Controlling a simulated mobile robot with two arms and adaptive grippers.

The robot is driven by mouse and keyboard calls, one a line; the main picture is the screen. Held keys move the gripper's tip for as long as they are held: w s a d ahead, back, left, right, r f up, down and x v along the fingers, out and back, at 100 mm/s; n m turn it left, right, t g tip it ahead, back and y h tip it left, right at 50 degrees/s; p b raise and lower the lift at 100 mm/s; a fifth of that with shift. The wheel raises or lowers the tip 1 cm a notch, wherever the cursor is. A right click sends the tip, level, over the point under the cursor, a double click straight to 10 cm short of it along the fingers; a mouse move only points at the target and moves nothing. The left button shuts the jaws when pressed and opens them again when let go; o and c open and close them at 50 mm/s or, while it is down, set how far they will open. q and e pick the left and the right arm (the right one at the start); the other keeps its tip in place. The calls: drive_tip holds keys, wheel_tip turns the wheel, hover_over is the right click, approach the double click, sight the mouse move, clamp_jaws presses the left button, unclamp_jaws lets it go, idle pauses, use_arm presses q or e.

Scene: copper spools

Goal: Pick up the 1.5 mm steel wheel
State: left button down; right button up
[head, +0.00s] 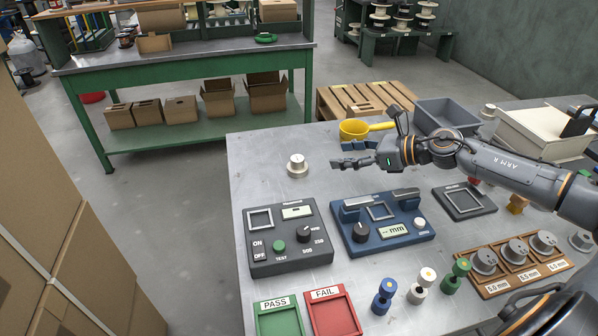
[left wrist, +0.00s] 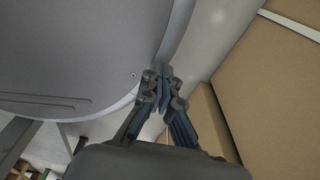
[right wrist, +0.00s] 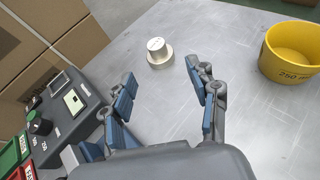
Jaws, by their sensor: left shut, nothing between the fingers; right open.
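Several grey steel wheels (head: 516,251) sit in a wooden rack with mm labels at the front right; I cannot read the labels surely. A loose grey wheel (head: 580,240) lies right of the rack. A bright stepped steel piece (head: 297,165) stands alone at the table's left part; its top marking is unreadable. My right gripper (head: 347,155) is open and empty, right of that piece. In the right wrist view the piece (right wrist: 158,54) stands ahead of the spread fingers (right wrist: 160,75), apart from them. My left gripper (left wrist: 163,82) is shut and empty, away from the table.
A yellow cup (head: 353,130) stands behind my right gripper. Bare metal surrounds the stepped piece. Cardboard boxes (left wrist: 265,80) stand near my left gripper.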

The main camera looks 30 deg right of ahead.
sight(300, 159)
drive_tip(key=shift+w+a+p, duration=0.3)
drive_tip(key=shift+w, duration=0.05)
drive_tip(key=p+x, duration=0.2)
drive_tip(key=x, duration=0.4)
drive_tip(key=shift+w+a, duration=0.25)
drive_tip(key=shift+w+a+f, duration=0.3)
drive_tip(key=shift+w, duration=0.05)
drive_tip(key=shift+w+a+f+p, duration=0.1)
drive_tip(key=shift+w+a+p, duration=0.1)
drive_tip(key=shift+a+p, duration=0.1)
drive_tip(key=p+x, duration=0.1)
drive_tip(key=x, duration=0.2)
drive_tip(key=shift+w+a+f, duration=0.15)
drive_tip(key=shift+a, duration=0.1)
drive_tip(key=shift+w+a+f, duration=0.15)
drive_tip(key=shift+w+f, duration=0.1)
drive_tip(key=shift+w, duration=0.05)
use_arm(q)
drive_tip(key=r, duration=0.4)
drive_tip(key=shift+s+a, duration=0.25)
drive_tip(key=shift+s, duration=0.1)
use_arm(e)
drive_tip(key=shift+c, duration=0.3)
